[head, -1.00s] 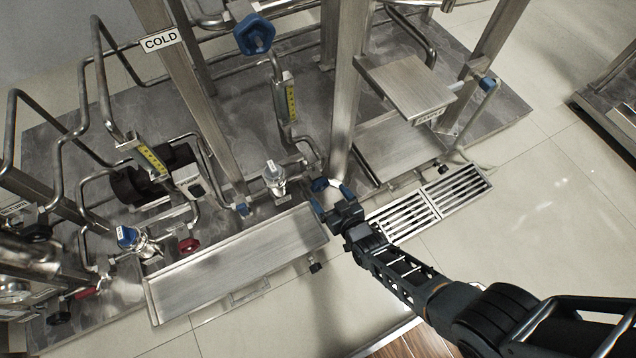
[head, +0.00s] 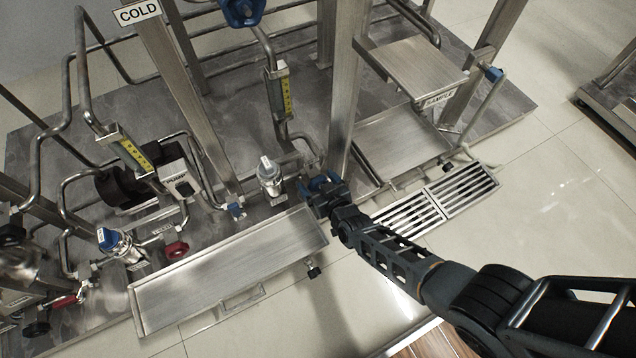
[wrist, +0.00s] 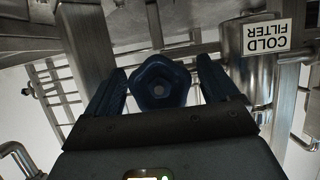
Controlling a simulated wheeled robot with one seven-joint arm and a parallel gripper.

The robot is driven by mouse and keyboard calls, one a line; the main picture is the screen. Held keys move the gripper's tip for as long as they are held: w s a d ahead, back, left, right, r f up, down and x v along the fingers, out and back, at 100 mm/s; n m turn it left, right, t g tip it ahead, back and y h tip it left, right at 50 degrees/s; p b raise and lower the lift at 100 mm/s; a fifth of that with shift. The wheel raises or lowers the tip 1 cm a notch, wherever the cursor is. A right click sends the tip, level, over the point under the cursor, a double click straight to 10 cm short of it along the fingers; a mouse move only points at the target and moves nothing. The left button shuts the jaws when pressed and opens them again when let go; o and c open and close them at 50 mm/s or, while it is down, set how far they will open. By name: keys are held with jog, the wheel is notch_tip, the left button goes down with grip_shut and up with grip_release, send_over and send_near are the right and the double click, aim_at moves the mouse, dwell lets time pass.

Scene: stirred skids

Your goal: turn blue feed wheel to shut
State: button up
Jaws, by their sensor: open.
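A dark blue lobed handwheel (wrist: 158,80) sits between the two fingers of my gripper (wrist: 160,84) in the wrist view, facing the camera. My gripper is open, with a gap on each side of the wheel. In the head view my gripper (head: 322,190) is low in front of the steel post, just right of the filter canister (head: 269,178). The wheel there is mostly hidden by my gripper and hard to separate from its blue parts. I cannot read a feed label or tell the wheel's turn position.
Another blue wheel (head: 240,10) sits higher on a pipe. A sign reading COLD FILTER (wrist: 267,38) is close right of the wheel in the wrist view. A steel drip tray (head: 230,270) and floor grating (head: 435,205) lie below. Red-handled valves (head: 176,250) are at left.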

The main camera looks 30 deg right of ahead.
jog(key=c, duration=1)
jog(key=shift+o, duration=0.2)
jog(key=shift+m+y+p, duration=0.35)
jog(key=shift+m+y, duration=0.35)
jog(key=shift+m, duration=0.2)
jog(key=m+y, duration=0.1)
jog(key=m, duration=0.2)
jog(key=shift+f+y, duration=0.1)
jog(key=shift+y, duration=0.3)
jog(key=m+t+y+b, duration=0.1)
jog(key=m+b, duration=0.1)
jog(key=shift+m+y, duration=0.3)
jog(key=shift+m+t+y+b, duration=0.45)
jog(key=shift+m+b, duration=0.3)
jog(key=shift+m, duration=0.55)
